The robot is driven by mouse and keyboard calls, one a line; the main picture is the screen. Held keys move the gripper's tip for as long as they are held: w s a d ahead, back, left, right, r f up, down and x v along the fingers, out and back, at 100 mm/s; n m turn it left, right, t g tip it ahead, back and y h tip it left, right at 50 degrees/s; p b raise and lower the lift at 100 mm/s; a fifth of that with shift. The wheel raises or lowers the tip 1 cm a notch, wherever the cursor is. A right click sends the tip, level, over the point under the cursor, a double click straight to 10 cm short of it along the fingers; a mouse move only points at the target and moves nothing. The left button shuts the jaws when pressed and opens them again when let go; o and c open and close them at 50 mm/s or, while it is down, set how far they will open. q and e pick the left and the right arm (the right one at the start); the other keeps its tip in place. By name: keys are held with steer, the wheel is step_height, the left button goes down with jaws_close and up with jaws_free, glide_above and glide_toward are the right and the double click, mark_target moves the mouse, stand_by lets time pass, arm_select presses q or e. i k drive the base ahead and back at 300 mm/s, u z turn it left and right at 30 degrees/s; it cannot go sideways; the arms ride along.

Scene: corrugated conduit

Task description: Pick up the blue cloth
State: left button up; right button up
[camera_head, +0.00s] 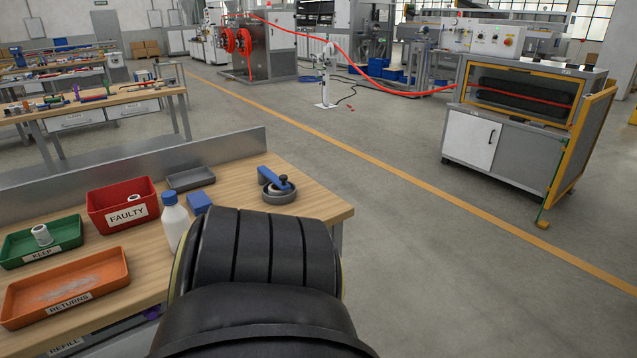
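A small folded blue item (199,203), which looks like the blue cloth, lies on the wooden workbench (322,208) just right of a white bottle with a blue cap (174,222). Its lower right part is close to my large black arm link, which fills the bottom middle of the view and may hide some of it. Neither of my grippers can be seen.
On the bench are a red FAULTY bin (122,206), a green KEEP tray (42,242), an orange RETURNS tray (65,287), a grey tray (190,178) and a grey round dish with a blue-handled tool (280,190). A metal backboard (130,166) edges the bench. Open floor lies right.

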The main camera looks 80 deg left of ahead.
mark_target(198, 202)
steer(key=u, duration=1.55)
